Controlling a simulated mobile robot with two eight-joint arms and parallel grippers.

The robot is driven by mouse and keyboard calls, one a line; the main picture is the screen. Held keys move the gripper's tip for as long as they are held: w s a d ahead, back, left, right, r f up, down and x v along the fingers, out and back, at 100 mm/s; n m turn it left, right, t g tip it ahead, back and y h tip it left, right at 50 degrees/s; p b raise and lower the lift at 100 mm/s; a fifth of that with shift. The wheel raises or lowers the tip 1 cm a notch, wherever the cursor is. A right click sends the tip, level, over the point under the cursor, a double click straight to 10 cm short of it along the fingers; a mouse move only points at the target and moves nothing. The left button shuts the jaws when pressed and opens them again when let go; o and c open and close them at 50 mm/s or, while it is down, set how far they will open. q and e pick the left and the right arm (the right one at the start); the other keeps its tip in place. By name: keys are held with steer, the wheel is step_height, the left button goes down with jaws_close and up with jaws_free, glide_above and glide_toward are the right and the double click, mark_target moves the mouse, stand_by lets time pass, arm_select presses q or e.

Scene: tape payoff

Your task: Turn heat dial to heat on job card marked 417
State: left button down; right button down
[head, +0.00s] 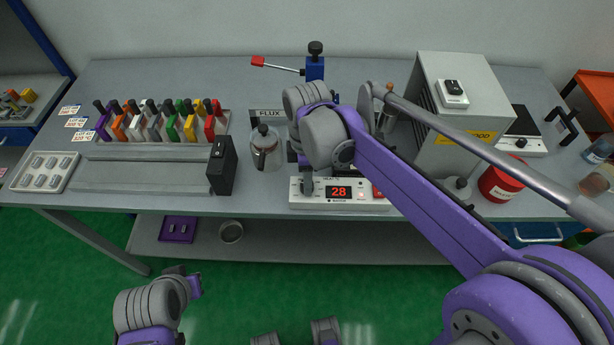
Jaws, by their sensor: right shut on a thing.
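The white heat unit (362,204) stands at the bench's front edge, with a red display (339,192) reading 28. Three small job cards lie at the back left: an upper card (70,110), a middle card (76,123) and a lower card (83,136). Their print is too small to read surely, so I cannot tell which is 417. My left gripper (188,280) hangs low in front of the bench; its jaws are unclear.
A rack of coloured-handled tools (222,124), a black box (222,166) and a glass flux jar (265,150) stand left of the heat unit. A grey cabinet (470,90) and a red pot (499,184) stand right. A blue clamp (315,68) is behind.

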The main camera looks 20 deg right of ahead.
steer(key=m, duration=0.4)
steer(key=shift+m, duration=0.3)
steer(key=m, duration=0.3)
steer(key=shift+m+p, duration=0.4)
steer(key=m, duration=0.4)
steer(key=shift+s, duration=0.1)
steer(key=m, duration=0.5)
steer(key=shift+t+p, duration=0.3)
steer(key=m, duration=0.3)
steer(key=shift+m, duration=0.3)
steer(key=m, duration=0.9)
steer(key=shift+a+t+p, duration=0.1)
steer(key=shift+t+p, duration=0.2)
steer(key=shift+m, duration=1.8)
